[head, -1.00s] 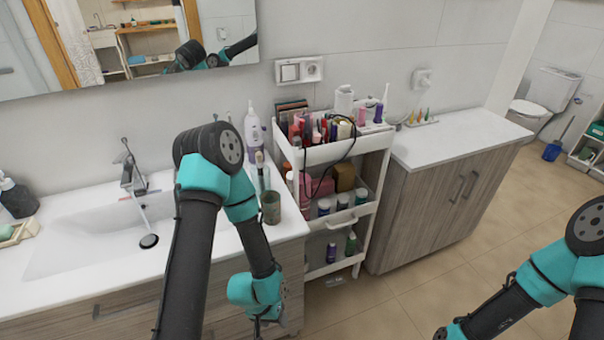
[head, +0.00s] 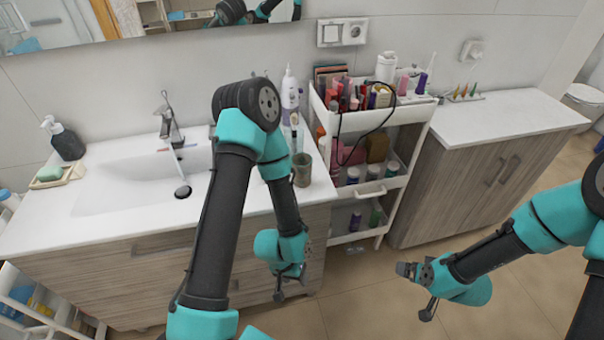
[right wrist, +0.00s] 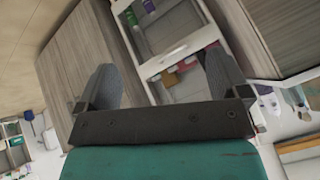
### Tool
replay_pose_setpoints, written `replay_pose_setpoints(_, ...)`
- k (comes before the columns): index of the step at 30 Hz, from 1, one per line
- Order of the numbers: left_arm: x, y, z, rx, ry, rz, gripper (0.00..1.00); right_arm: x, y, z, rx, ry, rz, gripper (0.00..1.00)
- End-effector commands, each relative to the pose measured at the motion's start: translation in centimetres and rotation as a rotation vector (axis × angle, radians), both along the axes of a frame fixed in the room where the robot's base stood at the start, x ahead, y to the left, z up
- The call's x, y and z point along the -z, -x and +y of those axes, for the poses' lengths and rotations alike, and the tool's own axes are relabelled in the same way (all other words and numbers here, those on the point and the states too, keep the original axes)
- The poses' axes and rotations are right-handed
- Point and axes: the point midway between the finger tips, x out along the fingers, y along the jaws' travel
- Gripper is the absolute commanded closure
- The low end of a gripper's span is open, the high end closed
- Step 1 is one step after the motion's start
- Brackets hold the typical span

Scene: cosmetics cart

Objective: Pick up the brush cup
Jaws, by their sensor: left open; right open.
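A dark olive cup (head: 302,170) stands upright on the washbasin counter near its right end. A pale brush-like item (head: 294,128) stands upright just behind it; I cannot tell which vessel holds it, nor which of these is the brush cup. My left gripper (head: 290,284) is open and empty, pointing down in front of the cabinet, below and apart from the cup. My right gripper (head: 416,288) is open and empty over the floor, in front of the cart. In the right wrist view its two fingers (right wrist: 160,85) stand wide apart with nothing between them.
A white cart (head: 365,190) with a cable hanging over it holds several cosmetics, right of the counter. A white bottle (head: 290,95) stands behind the cup. The sink (head: 140,185) lies left. A wood-fronted cabinet (head: 470,185) stands right. The floor ahead is clear.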

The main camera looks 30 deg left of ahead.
Motion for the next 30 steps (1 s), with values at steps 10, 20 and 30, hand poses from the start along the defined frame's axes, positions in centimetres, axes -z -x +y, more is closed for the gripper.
replay_pose_setpoints(10, 0.0, 0.0, 0.0, 0.000, 0.000, 0.000, 0.47, -13.7, -3.1, 15.6, -0.341, -0.129, -0.445, 0.07)
replay_pose_setpoints(20, 0.0, 0.0, 0.0, 0.000, 0.000, 0.000, 0.47, -22.9, -0.5, 25.0, -0.543, -0.247, -0.698, 0.07)
replay_pose_setpoints(30, 0.0, 0.0, 0.0, 0.000, 0.000, 0.000, 0.47, -23.1, -0.3, 25.3, -0.549, -0.251, -0.705, 0.07)
